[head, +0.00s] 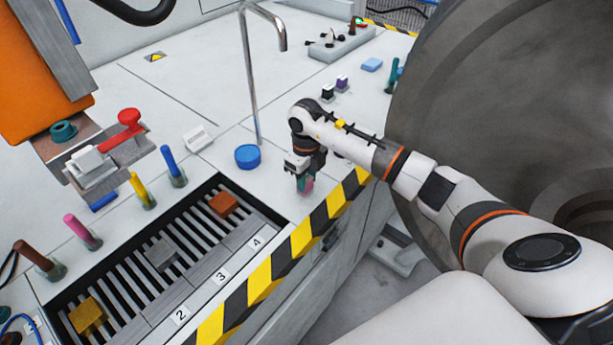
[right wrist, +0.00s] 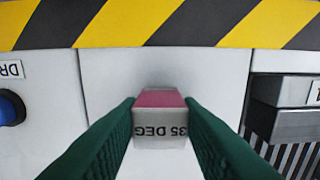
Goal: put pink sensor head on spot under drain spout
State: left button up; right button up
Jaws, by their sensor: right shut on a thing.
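The pink sensor head (right wrist: 160,98) is a small block with a pale face marked "35 DEG". It is between the green fingers of my right gripper (right wrist: 160,125), which is shut on it. In the head view my right gripper (head: 305,184) is low over the white bench, by the striped front edge and right of the slotted tray. I cannot tell whether the block touches the bench. The drain spout (head: 250,75) is a tall bent metal pipe standing behind the gripper, its outlet curving right. I cannot make out a marked spot under it. My left gripper is not in view.
A blue round cap (head: 248,157) sits near the spout's foot. The slotted tray (head: 270,222) holds several blocks; coloured pegs stand behind it. Black (head: 328,93) and purple (head: 342,82) blocks stand beyond my arm. A large grey wheel (head: 500,110) fills the right.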

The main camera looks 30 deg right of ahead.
aim_at(307, 179)
jog(key=shift+f, duration=0.15)
jog(key=o, duration=1)
jog(key=shift+r, duration=0.2)
notch_tip(307, 179, up, 12)
jog(key=shift+b, duration=0.6)
